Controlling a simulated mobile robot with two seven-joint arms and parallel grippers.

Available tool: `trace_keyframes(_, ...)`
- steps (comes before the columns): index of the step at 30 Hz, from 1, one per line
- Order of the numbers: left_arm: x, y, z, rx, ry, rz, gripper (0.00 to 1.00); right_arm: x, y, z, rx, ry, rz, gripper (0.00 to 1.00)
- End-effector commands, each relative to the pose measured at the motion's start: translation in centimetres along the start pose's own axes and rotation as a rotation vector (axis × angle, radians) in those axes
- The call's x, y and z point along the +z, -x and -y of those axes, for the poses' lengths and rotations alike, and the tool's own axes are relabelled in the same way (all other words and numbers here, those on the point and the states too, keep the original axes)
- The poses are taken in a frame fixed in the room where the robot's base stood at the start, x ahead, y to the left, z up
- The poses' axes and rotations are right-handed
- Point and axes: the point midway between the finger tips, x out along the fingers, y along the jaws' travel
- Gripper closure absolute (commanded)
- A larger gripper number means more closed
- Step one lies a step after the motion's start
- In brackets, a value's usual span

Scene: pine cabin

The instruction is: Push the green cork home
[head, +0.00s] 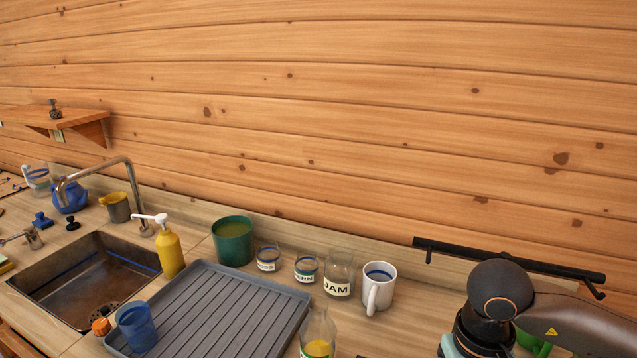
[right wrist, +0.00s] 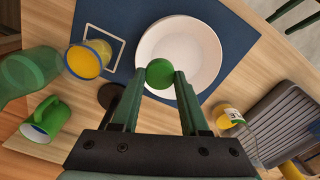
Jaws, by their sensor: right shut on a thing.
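In the right wrist view the green cork (right wrist: 160,73) shows as a round green end between the two fingertips of my right gripper (right wrist: 160,80). The gripper is shut on it. Behind the cork, in line with it, is a white plate (right wrist: 205,55); I cannot tell the height between them. A clear bottle (right wrist: 247,137) with a pale label is to the right of the fingers, apart from them. It also seems to show in the head view (head: 318,332), at the bottom edge. The head view shows part of my right arm, but the cork is hidden there. My left gripper is in neither view.
The plate lies on a blue mat (right wrist: 240,22). A green bottle (right wrist: 28,75), a yellow-filled cup (right wrist: 84,62) and a green mug (right wrist: 45,120) are left of the fingers. A grey drying rack (head: 222,310) holds a blue cup (head: 136,328); jars and a white mug (head: 381,287) stand behind.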

Motion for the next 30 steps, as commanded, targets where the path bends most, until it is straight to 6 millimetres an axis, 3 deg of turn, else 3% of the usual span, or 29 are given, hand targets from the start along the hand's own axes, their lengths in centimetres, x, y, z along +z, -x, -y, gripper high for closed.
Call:
trace_keyframes(10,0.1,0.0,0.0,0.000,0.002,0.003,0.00,-0.1,0.0,0.1,0.000,0.000,0.000,1.00)
trace_keyframes(14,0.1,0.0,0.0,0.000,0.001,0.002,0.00,-1.0,0.3,0.7,-0.002,-0.005,-0.002,1.00)
trace_keyframes(20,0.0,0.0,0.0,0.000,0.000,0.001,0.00,-5.2,1.7,3.9,-0.002,-0.032,-0.004,1.00)
trace_keyframes(30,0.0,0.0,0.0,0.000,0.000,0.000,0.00,-12.0,6.2,11.2,0.000,-0.087,-0.005,1.00)
